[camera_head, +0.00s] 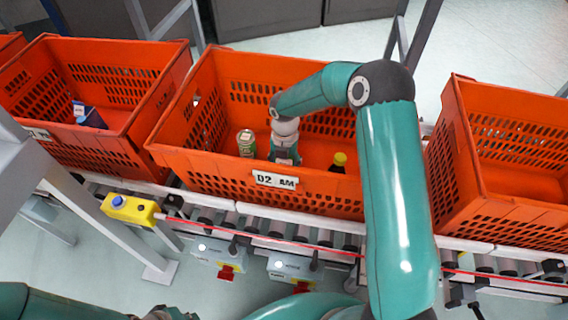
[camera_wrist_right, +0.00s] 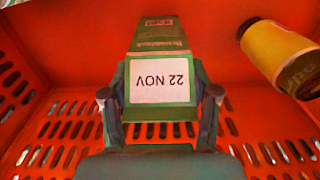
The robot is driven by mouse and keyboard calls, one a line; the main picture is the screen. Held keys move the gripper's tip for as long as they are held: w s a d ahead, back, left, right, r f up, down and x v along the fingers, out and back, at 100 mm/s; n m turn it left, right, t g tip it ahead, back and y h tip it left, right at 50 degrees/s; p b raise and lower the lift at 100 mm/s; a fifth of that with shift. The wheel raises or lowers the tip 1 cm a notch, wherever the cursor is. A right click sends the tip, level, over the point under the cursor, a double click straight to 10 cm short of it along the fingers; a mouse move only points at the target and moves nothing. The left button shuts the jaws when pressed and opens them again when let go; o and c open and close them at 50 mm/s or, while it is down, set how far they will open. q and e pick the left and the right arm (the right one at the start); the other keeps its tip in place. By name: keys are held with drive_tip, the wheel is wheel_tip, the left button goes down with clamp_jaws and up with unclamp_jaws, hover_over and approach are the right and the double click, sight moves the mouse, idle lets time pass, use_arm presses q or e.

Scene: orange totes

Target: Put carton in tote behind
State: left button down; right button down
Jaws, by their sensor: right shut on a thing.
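A green carton (camera_wrist_right: 160,80) with a white label reading "22 NOV", upside down, is in the right wrist view. My right gripper (camera_wrist_right: 160,100) is shut on it, one finger on each side. In the head view my right arm reaches down into the middle orange tote (camera_head: 190,165), labelled D2. The right gripper (camera_head: 285,155) is low inside that tote, and it mostly hides the carton there.
A yellow-labelled container (camera_wrist_right: 283,55) is beside the carton. The left tote (camera_head: 75,160) holds a blue box (camera_head: 88,115). The right tote (camera_head: 510,215) shows no contents. Totes sit on a roller conveyor.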

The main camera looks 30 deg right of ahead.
drive_tip(key=shift+f, duration=0.1)
drive_tip(key=shift+c, duration=1.4)
unclamp_jaws()
wheel_tip(320, 180, up, 12)
drive_tip(key=shift+r+p, duration=0.15)
drive_tip(key=shift+p, duration=0.8)
